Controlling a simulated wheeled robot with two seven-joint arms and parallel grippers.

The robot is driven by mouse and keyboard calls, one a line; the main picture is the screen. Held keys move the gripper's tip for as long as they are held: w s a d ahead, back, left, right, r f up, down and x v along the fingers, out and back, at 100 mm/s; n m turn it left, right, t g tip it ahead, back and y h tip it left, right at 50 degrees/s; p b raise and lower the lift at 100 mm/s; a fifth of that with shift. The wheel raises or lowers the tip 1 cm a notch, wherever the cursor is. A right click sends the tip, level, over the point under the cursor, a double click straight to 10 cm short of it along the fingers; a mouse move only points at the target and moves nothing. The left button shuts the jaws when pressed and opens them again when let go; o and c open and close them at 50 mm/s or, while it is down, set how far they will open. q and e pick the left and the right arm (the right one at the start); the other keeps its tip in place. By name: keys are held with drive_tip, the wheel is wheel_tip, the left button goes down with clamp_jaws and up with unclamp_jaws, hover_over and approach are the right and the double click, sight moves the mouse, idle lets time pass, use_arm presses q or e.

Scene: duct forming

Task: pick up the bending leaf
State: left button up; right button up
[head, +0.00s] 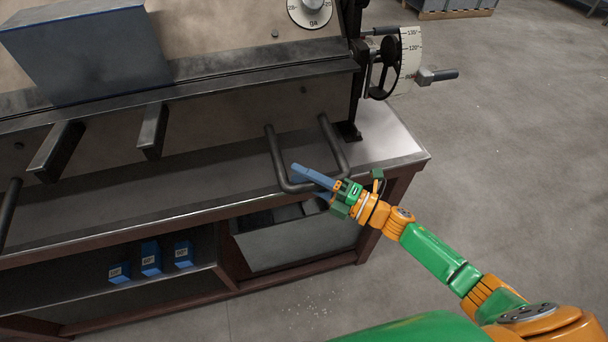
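The bending leaf (225,122) is the long, worn beige plate along the front of the bending machine, below its dark front bar. A dark U-shaped handle (275,155) juts forward from the leaf's right end. My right gripper (308,181) is at the front crossbar of this handle, with its blue fingers at the bar. The upper finger lies across the bar and the lower one is partly hidden. I cannot tell whether they are closed on it. My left gripper is not in view.
A blue-grey metal box form (85,55) sits on the machine at left. An angle dial (410,58) stands at the right end. The bench (395,150) has a lower shelf with small blue labelled blocks (151,258).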

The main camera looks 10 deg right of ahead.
clamp_jaws()
idle(1.2)
